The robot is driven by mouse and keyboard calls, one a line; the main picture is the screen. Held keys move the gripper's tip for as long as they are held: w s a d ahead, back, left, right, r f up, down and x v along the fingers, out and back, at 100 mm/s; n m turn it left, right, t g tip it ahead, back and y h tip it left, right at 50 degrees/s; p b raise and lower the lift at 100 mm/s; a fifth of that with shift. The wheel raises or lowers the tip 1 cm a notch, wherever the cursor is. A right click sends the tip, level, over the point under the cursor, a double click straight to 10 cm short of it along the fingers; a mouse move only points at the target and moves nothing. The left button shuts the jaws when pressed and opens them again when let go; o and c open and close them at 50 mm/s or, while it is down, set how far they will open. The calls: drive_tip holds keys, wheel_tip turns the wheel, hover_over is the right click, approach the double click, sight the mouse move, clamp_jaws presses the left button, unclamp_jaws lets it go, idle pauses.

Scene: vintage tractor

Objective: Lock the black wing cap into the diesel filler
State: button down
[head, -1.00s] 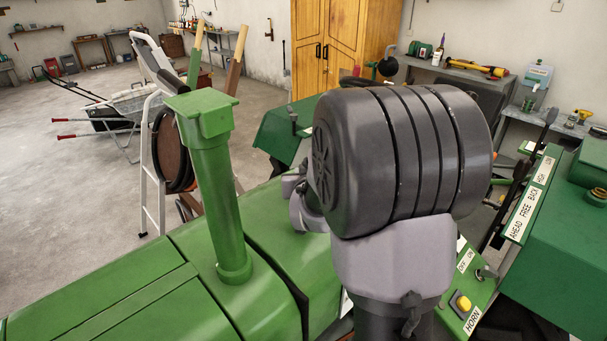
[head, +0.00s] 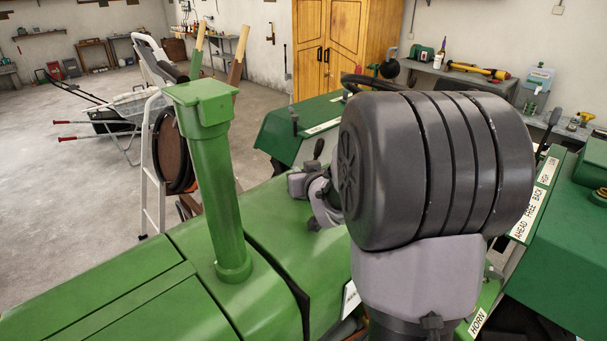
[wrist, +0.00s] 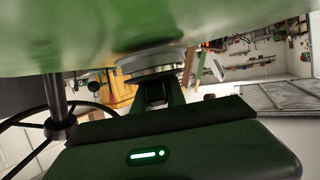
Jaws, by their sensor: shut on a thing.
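In the wrist view, my gripper (wrist: 154,97) is shut on the black wing cap (wrist: 152,75), of which only a dark edge shows. The cap is right at the pale metal ring of the diesel filler (wrist: 150,61), which stands out from the green tractor bodywork (wrist: 90,30). I cannot tell whether the cap is seated in the ring or just against it. In the head view, my large dark arm joint hides the gripper, cap and filler.
A green exhaust stack (head: 213,190) rises from the green hood (head: 120,290) left of my arm. A dark lever with a collar (wrist: 58,120) and a thin black rim stand left of the gripper in the wrist view. A stepladder (head: 152,160) stands beyond the hood.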

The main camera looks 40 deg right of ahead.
drive_tip(key=shift+n+y+p, duration=0.3)
drive_tip(key=shift+y+p, duration=0.1)
drive_tip(key=shift+p, duration=0.2)
drive_tip(key=shift+a+n+y+p, duration=0.15)
drive_tip(key=shift+n+y+p, duration=0.35)
drive_tip(key=shift+p, duration=0.35)
drive_tip(key=shift+a+f+t+y, duration=0.1)
drive_tip(key=shift+t+y, duration=0.2)
drive_tip(key=shift+t, duration=0.1)
